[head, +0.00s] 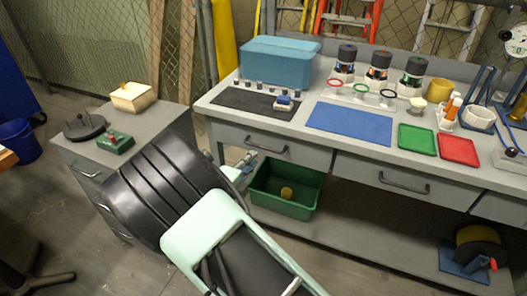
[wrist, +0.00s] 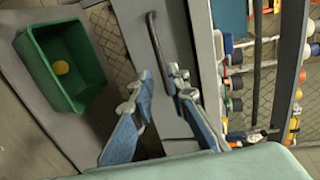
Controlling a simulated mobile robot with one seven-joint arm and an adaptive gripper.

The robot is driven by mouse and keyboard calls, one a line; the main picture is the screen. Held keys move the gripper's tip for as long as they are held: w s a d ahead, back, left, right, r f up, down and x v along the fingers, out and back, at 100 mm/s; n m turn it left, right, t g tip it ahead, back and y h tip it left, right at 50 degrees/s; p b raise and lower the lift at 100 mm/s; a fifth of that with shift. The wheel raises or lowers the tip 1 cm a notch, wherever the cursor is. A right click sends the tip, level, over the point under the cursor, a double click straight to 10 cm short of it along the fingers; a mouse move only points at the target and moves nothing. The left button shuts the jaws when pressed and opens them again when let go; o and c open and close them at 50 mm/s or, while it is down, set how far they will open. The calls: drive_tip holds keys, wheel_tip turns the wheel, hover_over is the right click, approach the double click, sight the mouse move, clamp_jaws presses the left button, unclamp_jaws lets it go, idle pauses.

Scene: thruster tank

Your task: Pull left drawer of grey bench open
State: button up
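The grey bench (head: 320,165) has a left drawer (head: 230,138) with a dark bar handle (head: 266,148); its front looks flush with the bench. In the wrist view, the drawer front (wrist: 177,25) and handle (wrist: 155,42) appear turned on their side. My gripper (head: 243,168) is just below and left of the handle in the head view, partly hidden by my arm. In the wrist view, my gripper (wrist: 161,72) is open, its two blue fingers apart, one on each side of the handle's near end. I cannot tell whether either finger touches it.
A green bin (head: 270,207) with a yellow object stands on the lower shelf; it also shows in the wrist view (wrist: 85,95). A grey cabinet (head: 80,155) stands at left. The bench top holds a blue box (head: 275,65) and mats. Another drawer handle (head: 403,184) is at right.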

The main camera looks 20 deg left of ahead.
sight(263, 148)
drive_tip(key=b+x, duration=0.1)
drive_tip(key=x, duration=0.8)
drive_tip(key=shift+w+d, duration=0.1)
drive_tip(key=shift+w, duration=0.1)
drive_tip(key=shift+c, duration=0.2)
clamp_jaws()
